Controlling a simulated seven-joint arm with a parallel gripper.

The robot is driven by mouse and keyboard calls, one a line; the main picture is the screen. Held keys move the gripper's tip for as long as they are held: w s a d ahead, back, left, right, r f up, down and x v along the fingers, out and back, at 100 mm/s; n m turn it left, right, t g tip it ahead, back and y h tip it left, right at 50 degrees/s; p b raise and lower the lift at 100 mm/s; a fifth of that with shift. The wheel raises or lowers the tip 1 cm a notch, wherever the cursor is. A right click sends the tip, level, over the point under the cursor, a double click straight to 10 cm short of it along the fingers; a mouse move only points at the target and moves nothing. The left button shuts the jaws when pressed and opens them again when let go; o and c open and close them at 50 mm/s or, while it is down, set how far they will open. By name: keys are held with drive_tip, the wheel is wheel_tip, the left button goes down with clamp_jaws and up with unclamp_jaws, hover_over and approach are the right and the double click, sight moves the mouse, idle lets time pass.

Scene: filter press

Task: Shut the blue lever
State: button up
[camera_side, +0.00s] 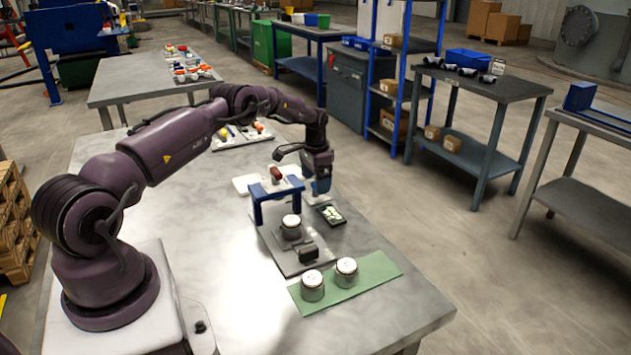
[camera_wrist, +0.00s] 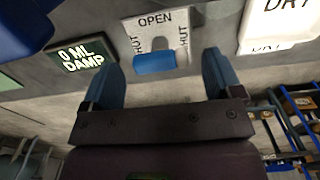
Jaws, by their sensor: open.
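The blue lever (camera_wrist: 153,63) shows in the wrist view as a short rounded blue bar at the lower edge of a white plate (camera_wrist: 157,27). The plate reads OPEN at the top and SHUT down both sides. My gripper (camera_wrist: 159,75) is open, with one finger on each side of the lever and visible gaps to both. I cannot tell how deep the fingertips reach around it. In the side view my gripper (camera_side: 320,190) points down just right of the blue press frame (camera_side: 275,187). The lever is mostly hidden behind it there.
A small display reading 0 ML DAMP (camera_wrist: 82,56) lies near the left finger. A white tray marked DRY (camera_wrist: 280,35) is at the upper right. White-topped pots (camera_side: 346,271) stand on a green mat (camera_side: 376,272); another pot (camera_side: 291,228) sits by the press.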

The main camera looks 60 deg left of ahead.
wheel_tip(320, 180, up, 12)
idle(0.4)
drive_tip(key=shift+r, duration=0.1)
drive_tip(key=s+d+r+n, duration=0.1)
drive_tip(key=s+d+r, duration=0.5)
drive_tip(key=d, duration=0.3)
drive_tip(key=s+d+r+n, duration=0.2)
drive_tip(key=s+d+r, duration=0.35)
drive_tip(key=d, duration=0.45)
drive_tip(key=s+d+r+m+t, duration=0.1)
drive_tip(key=s+d+r+t, duration=0.1)
drive_tip(key=s+d+r, duration=0.2)
drive_tip(key=s+d+r+m+t, duration=0.1)
drive_tip(key=s+d+r+t, duration=0.2)
drive_tip(key=s+d, duration=0.6)
drive_tip(key=shift+s+r+m+t, duration=0.3)
drive_tip(key=shift+s+r+m, duration=0.1)
drive_tip(key=shift+s, duration=1.45)
